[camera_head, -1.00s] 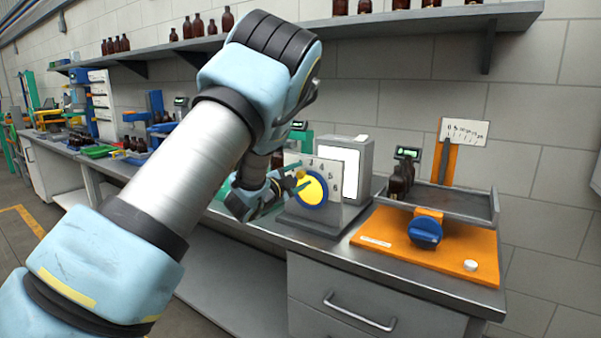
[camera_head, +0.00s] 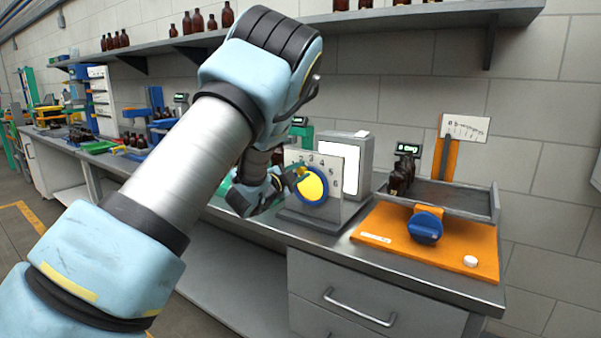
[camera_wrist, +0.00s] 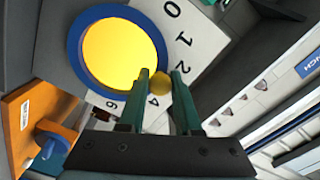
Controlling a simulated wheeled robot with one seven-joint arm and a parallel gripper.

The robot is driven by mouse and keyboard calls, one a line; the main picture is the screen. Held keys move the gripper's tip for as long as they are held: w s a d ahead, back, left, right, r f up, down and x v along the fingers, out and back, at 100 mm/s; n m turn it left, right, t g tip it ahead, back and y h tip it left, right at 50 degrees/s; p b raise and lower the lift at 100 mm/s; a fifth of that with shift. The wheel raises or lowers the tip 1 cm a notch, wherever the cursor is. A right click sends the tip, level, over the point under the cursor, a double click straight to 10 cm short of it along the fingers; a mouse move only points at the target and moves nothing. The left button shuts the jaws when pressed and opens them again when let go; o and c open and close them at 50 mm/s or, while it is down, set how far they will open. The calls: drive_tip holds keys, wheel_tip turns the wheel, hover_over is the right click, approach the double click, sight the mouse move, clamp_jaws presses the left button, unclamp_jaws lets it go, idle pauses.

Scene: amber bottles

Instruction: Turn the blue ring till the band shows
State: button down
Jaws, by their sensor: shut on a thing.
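The blue ring (camera_head: 325,197) surrounds a plain yellow disc (camera_head: 311,187) on an upright grey plate (camera_head: 348,165) with numbers on it. In the wrist view, the ring (camera_wrist: 73,51) and the yellow disc (camera_wrist: 118,50) fill the upper left. A small yellow knob (camera_wrist: 157,84) sits at the ring's edge, near the number 4. My gripper (camera_wrist: 160,88) is shut on this knob, with one green finger on each side. In the head view my gripper (camera_head: 297,176) is at the left edge of the ring, partly hidden by my arm.
To the right, an orange board (camera_head: 382,230) carries a blue knob (camera_head: 425,228) and a white button (camera_head: 470,261). Behind it are a grey tray (camera_head: 455,198) and amber bottles (camera_head: 402,175). A grey box (camera_head: 362,160) with a white panel stands behind the plate.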

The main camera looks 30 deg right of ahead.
drive_tip(key=shift+f, duration=0.1)
drive_tip(key=shift+w+a+f+n+b, duration=0.25)
drive_tip(key=shift+n+b, duration=0.45)
drive_tip(key=shift+b, duration=0.5)
drive_tip(key=shift+w+r+n+b, duration=0.1)
drive_tip(key=shift+w+n+b, duration=0.05)
drive_tip(key=shift+n+b, duration=0.3)
drive_tip(key=c, duration=0.6)
unclamp_jaws()
drive_tip(key=b+v, duration=0.3)
drive_tip(key=v, duration=0.8)
drive_tip(key=shift+r+b, duration=0.1)
drive_tip(key=shift+b, duration=0.2)
drive_tip(key=shift+w, duration=0.1)
